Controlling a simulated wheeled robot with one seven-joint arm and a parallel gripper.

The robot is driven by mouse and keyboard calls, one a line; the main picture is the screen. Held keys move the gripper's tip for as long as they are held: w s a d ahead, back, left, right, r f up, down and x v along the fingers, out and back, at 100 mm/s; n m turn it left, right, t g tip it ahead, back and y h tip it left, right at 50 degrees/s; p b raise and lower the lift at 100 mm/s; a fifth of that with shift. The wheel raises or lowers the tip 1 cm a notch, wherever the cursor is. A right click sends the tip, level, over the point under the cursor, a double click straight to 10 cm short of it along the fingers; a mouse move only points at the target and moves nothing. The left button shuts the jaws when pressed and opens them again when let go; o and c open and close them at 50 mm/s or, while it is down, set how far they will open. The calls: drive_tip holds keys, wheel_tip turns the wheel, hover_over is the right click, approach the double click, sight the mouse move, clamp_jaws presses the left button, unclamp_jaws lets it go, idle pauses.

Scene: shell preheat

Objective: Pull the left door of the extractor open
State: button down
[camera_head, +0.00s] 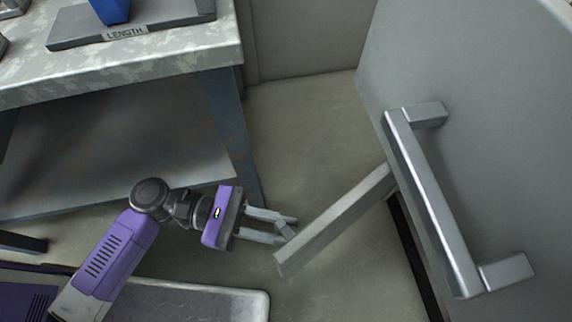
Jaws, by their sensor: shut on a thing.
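A narrow grey slab (335,220), which looks like the extractor's left door seen from above, juts out from the base of a large grey cabinet front (480,110). It stands at an angle, away from the cabinet. My gripper (290,230) is at the slab's near left side, with its two fingers closed on a small grey piece that looks like the door's handle. The handle is mostly hidden by the fingers and the slab, and the lower part of the door is out of sight.
A big bar handle (430,200) sticks out of the cabinet front at right. A workbench (120,65) with a lower shelf (110,145) stands at left, its leg (233,130) close behind my gripper. Bare floor (305,125) lies between bench and cabinet.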

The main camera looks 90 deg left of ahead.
drive_tip(key=c, duration=1.4)
unclamp_jaws()
drive_tip(key=s+a, duration=0.1)
drive_tip(key=s, duration=0.6)
drive_tip(key=shift+s+p, duration=0.35)
drive_tip(key=shift+p, duration=0.1)
